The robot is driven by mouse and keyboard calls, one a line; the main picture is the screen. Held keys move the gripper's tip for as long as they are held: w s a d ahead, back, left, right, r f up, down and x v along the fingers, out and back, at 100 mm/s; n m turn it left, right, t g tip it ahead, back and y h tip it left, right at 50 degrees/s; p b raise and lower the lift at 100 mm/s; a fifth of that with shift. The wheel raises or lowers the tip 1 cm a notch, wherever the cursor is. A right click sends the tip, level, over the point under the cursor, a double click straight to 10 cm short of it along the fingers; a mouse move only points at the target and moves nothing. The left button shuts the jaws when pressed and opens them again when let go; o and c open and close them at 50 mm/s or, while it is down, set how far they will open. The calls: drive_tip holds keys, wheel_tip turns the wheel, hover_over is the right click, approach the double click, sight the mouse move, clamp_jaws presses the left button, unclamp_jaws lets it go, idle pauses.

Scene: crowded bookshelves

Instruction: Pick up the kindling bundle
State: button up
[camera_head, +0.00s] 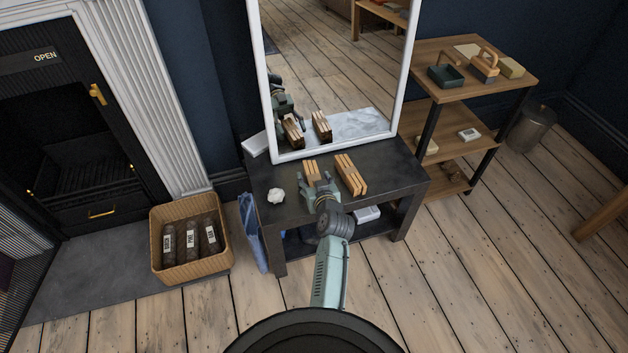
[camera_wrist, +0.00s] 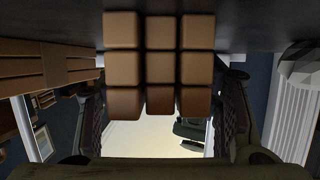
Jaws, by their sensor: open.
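Two light-wood kindling bundles lie on the dark low table (camera_head: 288,176) in front of a mirror. The left kindling bundle (camera_head: 312,171) is partly hidden behind my gripper (camera_head: 315,187). The right kindling bundle (camera_head: 350,174) lies close beside it. My gripper is open, at the near end of the left bundle. In the wrist view, the stacked stick ends (camera_wrist: 158,65) fill the space between my open fingers (camera_wrist: 160,115), with a finger on each side. Whether the fingers touch the wood cannot be told. The right bundle shows at the wrist view's left (camera_wrist: 45,68).
A white-framed mirror (camera_head: 262,75) stands at the table's back and reflects the bundles. A crumpled white lump (camera_head: 276,195) sits left of my gripper.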

drive_tip(key=c, duration=1.3)
drive_tip(key=shift+r, duration=0.1)
